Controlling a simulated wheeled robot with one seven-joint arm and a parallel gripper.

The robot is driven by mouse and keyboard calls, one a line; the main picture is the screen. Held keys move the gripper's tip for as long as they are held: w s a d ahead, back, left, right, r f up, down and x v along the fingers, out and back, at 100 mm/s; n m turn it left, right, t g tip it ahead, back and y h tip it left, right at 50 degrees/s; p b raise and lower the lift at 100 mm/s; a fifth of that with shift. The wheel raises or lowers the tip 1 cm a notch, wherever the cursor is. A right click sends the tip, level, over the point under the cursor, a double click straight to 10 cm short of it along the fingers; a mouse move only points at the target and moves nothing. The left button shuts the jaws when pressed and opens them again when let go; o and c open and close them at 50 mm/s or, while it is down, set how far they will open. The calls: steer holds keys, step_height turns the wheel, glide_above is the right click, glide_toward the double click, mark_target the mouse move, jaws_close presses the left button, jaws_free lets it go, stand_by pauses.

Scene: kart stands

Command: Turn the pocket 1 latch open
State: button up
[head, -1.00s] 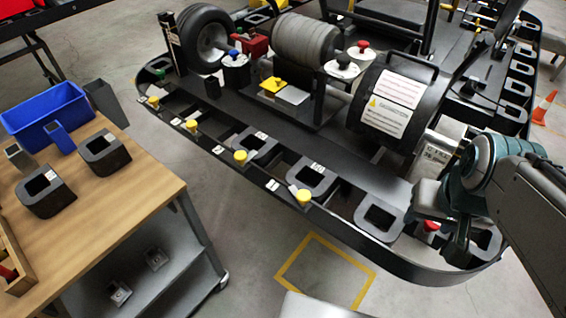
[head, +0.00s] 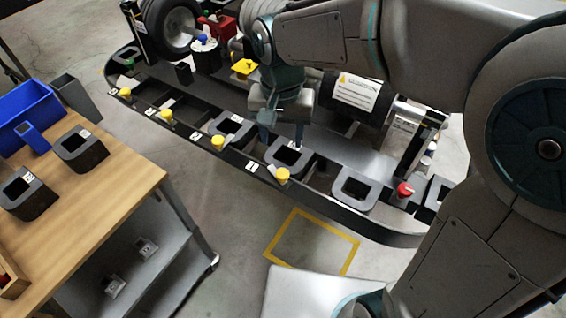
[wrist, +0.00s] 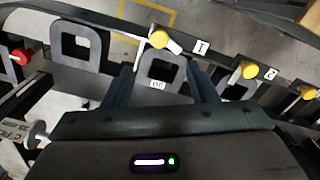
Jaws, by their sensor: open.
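The pocket 1 latch (head: 282,175) is a yellow knob on the rail of the long black stand, just right of the white "1" label (head: 252,166). In the wrist view the latch (wrist: 160,38) shows near the top centre, with a short pale arm toward the lower right. The "1" label (wrist: 201,47) is to its right. My gripper (head: 283,136) is open and empty, fingers down, above the black block in the pocket behind the latch. In the wrist view, the fingers of my gripper (wrist: 159,72) flank this block (wrist: 160,70), with the knob beyond them.
Other yellow latches (head: 217,142) line the rail to the left. A red knob (head: 404,189) and another black block (head: 354,192) are to the right. A large drum (head: 355,92) stands behind. A wooden table (head: 100,190) is at the left, with open floor between.

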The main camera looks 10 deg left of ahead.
mark_target(282, 173)
step_height(282, 173, down, 12)
steer(key=shift+f, duration=0.1)
steer(key=shift+d, duration=0.1)
